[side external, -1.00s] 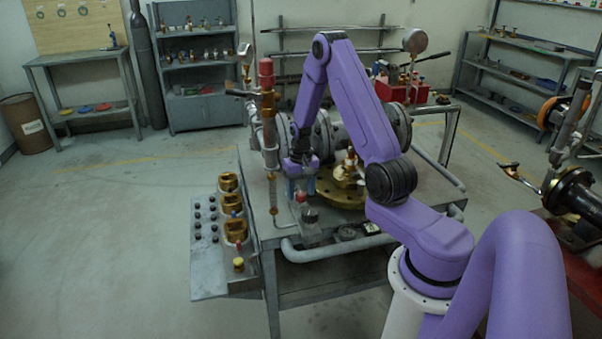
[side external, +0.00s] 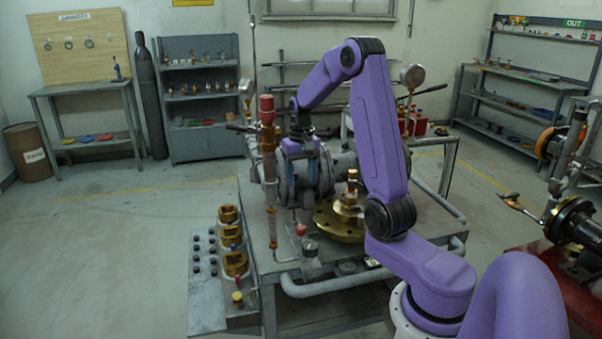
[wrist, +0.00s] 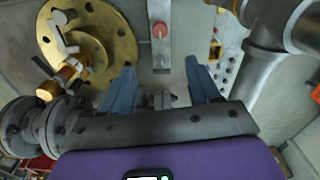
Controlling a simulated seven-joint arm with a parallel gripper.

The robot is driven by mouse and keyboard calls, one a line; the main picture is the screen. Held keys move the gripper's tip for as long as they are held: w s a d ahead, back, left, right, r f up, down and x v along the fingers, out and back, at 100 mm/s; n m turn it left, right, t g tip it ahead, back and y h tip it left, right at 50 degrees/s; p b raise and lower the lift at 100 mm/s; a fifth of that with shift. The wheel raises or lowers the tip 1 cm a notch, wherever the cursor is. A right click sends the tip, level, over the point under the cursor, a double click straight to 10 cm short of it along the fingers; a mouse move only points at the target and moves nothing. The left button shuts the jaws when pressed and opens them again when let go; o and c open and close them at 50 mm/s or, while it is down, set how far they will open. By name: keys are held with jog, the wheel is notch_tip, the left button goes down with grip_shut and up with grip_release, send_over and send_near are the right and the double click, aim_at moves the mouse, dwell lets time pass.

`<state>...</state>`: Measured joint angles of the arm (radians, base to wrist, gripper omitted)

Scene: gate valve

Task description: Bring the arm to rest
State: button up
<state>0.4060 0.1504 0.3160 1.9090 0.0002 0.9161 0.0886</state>
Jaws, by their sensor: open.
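My gripper (side external: 304,172) points down above the workbench (side external: 400,222), with its two blue fingers apart and nothing between them. In the wrist view the open fingers (wrist: 160,78) hang over the bench top. The brass flange (side external: 338,222) with its upright brass stem (side external: 351,190) stands on the bench to the right of my gripper. It also shows at upper left in the wrist view (wrist: 115,42). The grey flanged pipe body (side external: 340,165) lies behind my gripper and is partly hidden by my arm.
A red-topped vertical pipe (side external: 268,150) stands close to the left of my gripper. A small red knob (side external: 301,230) sits below it; a red knob shows in the wrist view (wrist: 160,30). A side tray (side external: 207,290) holds brass rings (side external: 235,264). A pressure gauge (side external: 412,75) stands behind my arm.

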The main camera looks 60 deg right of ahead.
jog(key=shift+r, duration=0.35)
